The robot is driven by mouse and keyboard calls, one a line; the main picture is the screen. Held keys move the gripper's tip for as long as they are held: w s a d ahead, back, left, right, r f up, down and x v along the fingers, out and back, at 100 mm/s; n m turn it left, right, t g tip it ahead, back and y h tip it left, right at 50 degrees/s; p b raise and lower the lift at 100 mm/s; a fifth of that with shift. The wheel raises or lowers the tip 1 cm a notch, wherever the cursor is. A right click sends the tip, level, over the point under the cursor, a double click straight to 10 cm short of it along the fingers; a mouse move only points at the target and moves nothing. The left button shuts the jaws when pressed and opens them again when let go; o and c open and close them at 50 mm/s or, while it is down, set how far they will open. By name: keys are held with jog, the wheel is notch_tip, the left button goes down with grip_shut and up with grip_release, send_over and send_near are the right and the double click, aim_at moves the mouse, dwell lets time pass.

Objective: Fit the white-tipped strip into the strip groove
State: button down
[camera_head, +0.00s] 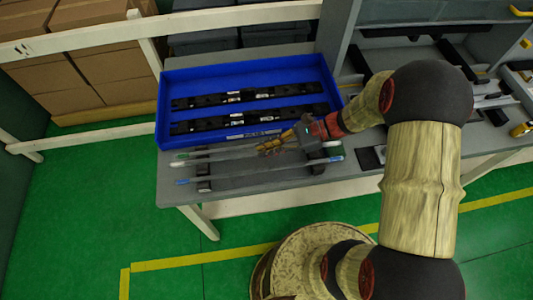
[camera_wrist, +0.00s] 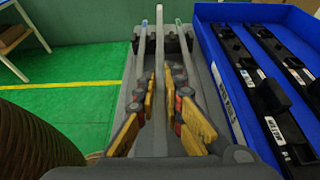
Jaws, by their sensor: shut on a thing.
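The white-tipped strip (camera_wrist: 159,50) is long, thin and pale grey. In the wrist view it runs upright through the middle, between the fingers, its white end at the top. My gripper (camera_wrist: 160,120) is shut on it; the fingers hide part of its sides. In the head view my gripper (camera_head: 272,146) is over the grey bench, in front of the blue tray, and the held strip is hard to separate from the others. A blue-tipped strip (camera_wrist: 143,45) lies to its left and a green-tipped strip (camera_wrist: 180,50) to its right. I cannot make out the strip groove clearly.
A blue tray (camera_head: 160,110) holds two long black bars (camera_head: 240,96) with white labels. Dark supports (camera_head: 204,184) stand under the loose strips. A grey shelf unit (camera_head: 338,40) stands to the right, with cardboard boxes (camera_head: 100,70) behind a white rail at the left.

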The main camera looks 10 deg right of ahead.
jog(key=shift+w+d+f+b, duration=0.1)
jog(key=shift+w+f+b, duration=0.1)
jog(key=shift+f, duration=0.7)
jog(key=shift+w+d+f+b, duration=0.1)
jog(key=shift+w+f, duration=0.1)
jog(key=shift+f, duration=0.7)
jog(key=shift+f, duration=0.15)
jog(key=c, duration=1.9)
grip_release()
jog(key=shift+f+b, duration=0.1)
jog(key=shift+b, duration=0.2)
